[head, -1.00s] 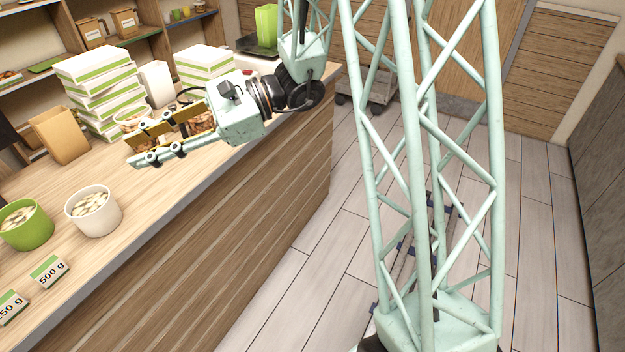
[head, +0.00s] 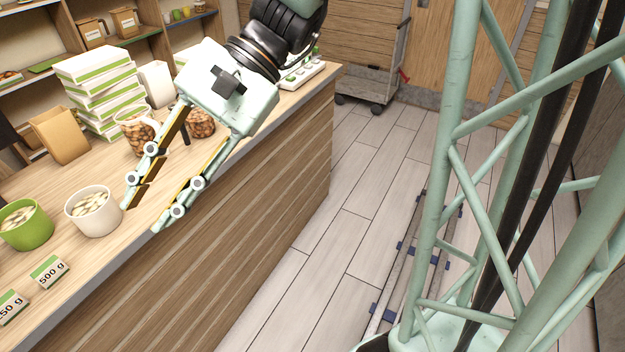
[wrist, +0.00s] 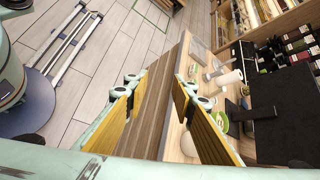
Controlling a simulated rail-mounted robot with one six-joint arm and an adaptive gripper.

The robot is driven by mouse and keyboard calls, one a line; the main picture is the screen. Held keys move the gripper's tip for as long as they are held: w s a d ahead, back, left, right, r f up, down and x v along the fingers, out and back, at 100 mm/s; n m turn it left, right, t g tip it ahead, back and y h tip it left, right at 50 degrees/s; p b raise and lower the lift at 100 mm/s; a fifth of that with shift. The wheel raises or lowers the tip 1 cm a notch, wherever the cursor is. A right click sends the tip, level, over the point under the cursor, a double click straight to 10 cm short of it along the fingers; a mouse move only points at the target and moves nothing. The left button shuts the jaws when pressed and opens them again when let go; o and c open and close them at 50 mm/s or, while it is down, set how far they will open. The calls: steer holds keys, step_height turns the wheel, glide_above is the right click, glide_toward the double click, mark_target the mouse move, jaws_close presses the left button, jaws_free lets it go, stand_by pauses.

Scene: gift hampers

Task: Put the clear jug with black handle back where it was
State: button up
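Two clear vessels of brown nuts stand on the counter (head: 60,190). The left one (head: 138,132) shows a clear rim. The right one (head: 201,124) is partly hidden behind my gripper; a dark upright piece beside it looks like a black handle, so it may be the clear jug with black handle, though I cannot be sure. My gripper (head: 147,213) is open and empty, tilted down at the counter's front edge, nearer the camera than both vessels. In the wrist view its fingers (wrist: 158,84) are wide apart with only the counter front and floor between them.
A white tub (head: 93,222) and a green tub (head: 25,238) stand left of my gripper. Stacked white-green boxes (head: 98,85) and a brown bag (head: 60,135) stand behind.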

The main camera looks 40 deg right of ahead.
steer(key=s+d+n+t+h, duration=0.1)
steer(key=s+d+n+h, duration=0.5)
steer(key=s, duration=0.4)
steer(key=s+d+r+n+t+h, duration=0.1)
steer(key=s+d+r+t+h, duration=0.1)
steer(key=d, duration=0.4)
steer(key=s+d+r+n+t+h, duration=0.1)
steer(key=s+d+r+t+h, duration=0.1)
steer(key=d, duration=0.4)
steer(key=shift+d+n+h, duration=0.3)
steer(key=shift+n, duration=0.1)
